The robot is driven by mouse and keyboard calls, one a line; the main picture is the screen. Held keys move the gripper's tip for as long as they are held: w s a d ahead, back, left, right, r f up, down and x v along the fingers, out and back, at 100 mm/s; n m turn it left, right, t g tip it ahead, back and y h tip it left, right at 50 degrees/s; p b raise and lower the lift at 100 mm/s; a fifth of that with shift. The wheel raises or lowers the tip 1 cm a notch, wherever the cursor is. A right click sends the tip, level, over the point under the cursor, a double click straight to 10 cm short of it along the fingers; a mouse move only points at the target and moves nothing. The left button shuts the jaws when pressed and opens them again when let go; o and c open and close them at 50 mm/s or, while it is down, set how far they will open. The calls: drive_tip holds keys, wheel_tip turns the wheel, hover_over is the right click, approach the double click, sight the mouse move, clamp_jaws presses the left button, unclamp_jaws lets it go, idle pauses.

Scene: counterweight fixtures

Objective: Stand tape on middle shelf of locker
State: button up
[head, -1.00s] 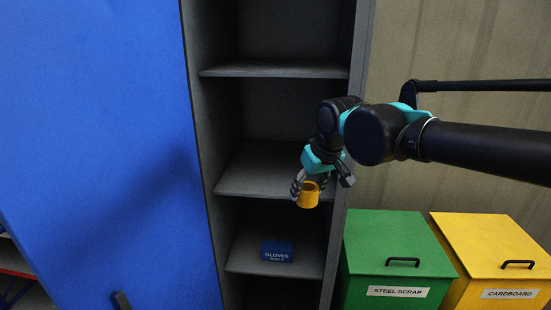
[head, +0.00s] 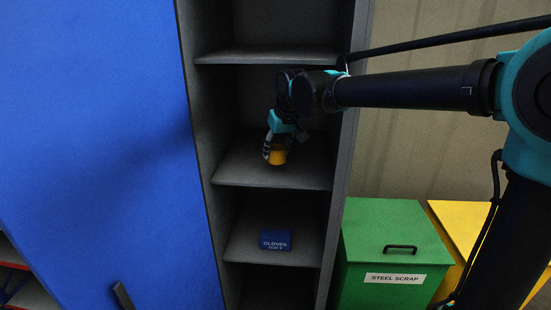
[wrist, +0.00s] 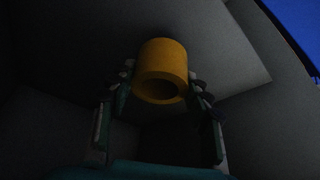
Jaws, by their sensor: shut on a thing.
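The tape is a yellow-orange roll (head: 277,156) held in my gripper (head: 271,150). In the wrist view the tape (wrist: 163,64) sits between the two fingers of my gripper (wrist: 161,88), its round hole showing. The locker is grey inside with several shelves. The tape is over the middle shelf (head: 240,172), inside the locker opening. I cannot tell whether the tape touches the shelf. My gripper's far finger is partly hidden in the head view.
A blue gloves box (head: 276,240) lies on the shelf below. An upper shelf (head: 265,57) is above my wrist. The blue locker door (head: 95,140) stands open at left. A green steel scrap bin (head: 394,240) and a yellow bin (head: 446,222) stand at right.

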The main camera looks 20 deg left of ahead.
drive_tip(key=shift+w+a, duration=0.35)
drive_tip(key=shift+w, duration=0.1)
drive_tip(key=shift+f, duration=1.8)
drive_tip(key=shift+f, duration=0.1)
drive_tip(key=o, duration=1.2)
drive_tip(key=shift+r, duration=0.2)
drive_tip(key=s+r, duration=0.1)
drive_tip(key=d+r, duration=0.1)
drive_tip(key=shift+s+d+r, duration=0.3)
drive_tip(key=shift+s+r, duration=0.05)
drive_tip(key=shift+s, duration=0.05)
drive_tip(key=s+d, duration=0.7)
drive_tip(key=s, duration=0.1)
drive_tip(key=shift+d, duration=0.25)
